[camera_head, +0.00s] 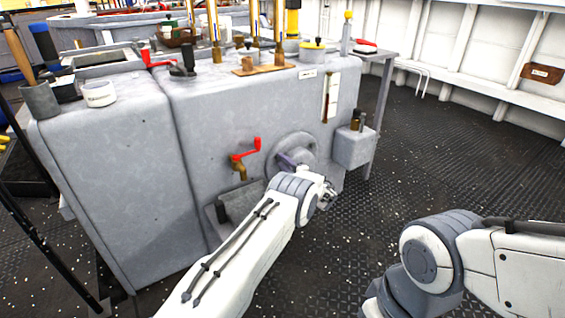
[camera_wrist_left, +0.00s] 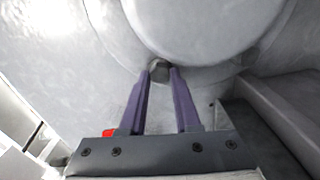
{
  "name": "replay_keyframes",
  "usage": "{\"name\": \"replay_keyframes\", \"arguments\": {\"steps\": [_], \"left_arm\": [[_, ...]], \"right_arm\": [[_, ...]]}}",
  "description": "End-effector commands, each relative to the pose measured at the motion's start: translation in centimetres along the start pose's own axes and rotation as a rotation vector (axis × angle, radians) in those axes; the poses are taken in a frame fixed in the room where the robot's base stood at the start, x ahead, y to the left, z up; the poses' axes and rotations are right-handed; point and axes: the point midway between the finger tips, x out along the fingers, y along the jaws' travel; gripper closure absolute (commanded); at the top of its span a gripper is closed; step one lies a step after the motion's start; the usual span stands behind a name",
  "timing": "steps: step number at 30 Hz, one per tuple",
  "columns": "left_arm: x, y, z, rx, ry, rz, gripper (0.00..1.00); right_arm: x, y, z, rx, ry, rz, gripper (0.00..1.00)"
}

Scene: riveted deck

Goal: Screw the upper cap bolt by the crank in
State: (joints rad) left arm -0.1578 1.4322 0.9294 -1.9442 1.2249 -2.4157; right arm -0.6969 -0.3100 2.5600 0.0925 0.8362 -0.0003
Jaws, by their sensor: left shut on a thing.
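The round grey cap (camera_head: 297,143) sits on the front of the grey machine housing, right of the red crank (camera_head: 246,150). My left gripper (camera_head: 288,162) is at the cap, with its purple fingers partly hidden by my own wrist. In the left wrist view the gripper (camera_wrist_left: 160,76) is shut on a small dark bolt (camera_wrist_left: 159,68) at the rim of the round cap (camera_wrist_left: 195,25). The fingertips are on both sides of the bolt head. How deep the bolt sits is not clear. My right gripper is out of view; only its arm shows at lower right.
A brass fitting (camera_head: 239,171) is under the crank. A grey box (camera_head: 354,148) with small brass parts juts out to the right of the cap. A grey ledge (camera_wrist_left: 270,110) lies right of the fingers in the wrist view. The deck at right is open.

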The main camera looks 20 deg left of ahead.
Motion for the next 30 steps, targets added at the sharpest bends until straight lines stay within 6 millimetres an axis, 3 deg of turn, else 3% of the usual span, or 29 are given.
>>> {"name": "replay_keyframes", "arguments": {"steps": [9, 25, 26, 27, 28, 30], "left_arm": [[-0.41, -0.21, 0.37, 0.126, -0.009, -0.002, 1.00], [-0.41, -0.22, 0.37, 0.150, -0.010, -0.002, 1.00], [-0.41, -0.22, 0.37, 0.150, -0.010, -0.002, 0.65], [-0.42, -0.22, 0.38, 0.150, -0.010, -0.002, 0.50], [-0.39, -0.21, 0.35, 0.150, -0.009, -0.002, 0.39], [-0.28, -0.18, 0.23, 0.149, -0.007, -0.002, 0.39]], "right_arm": [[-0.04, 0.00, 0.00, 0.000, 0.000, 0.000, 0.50], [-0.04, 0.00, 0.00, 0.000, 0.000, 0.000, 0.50], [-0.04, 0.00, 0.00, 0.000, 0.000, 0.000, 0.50], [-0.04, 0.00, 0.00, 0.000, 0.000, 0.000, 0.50], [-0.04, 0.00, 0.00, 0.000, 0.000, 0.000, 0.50], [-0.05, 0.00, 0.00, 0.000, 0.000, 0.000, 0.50]]}}
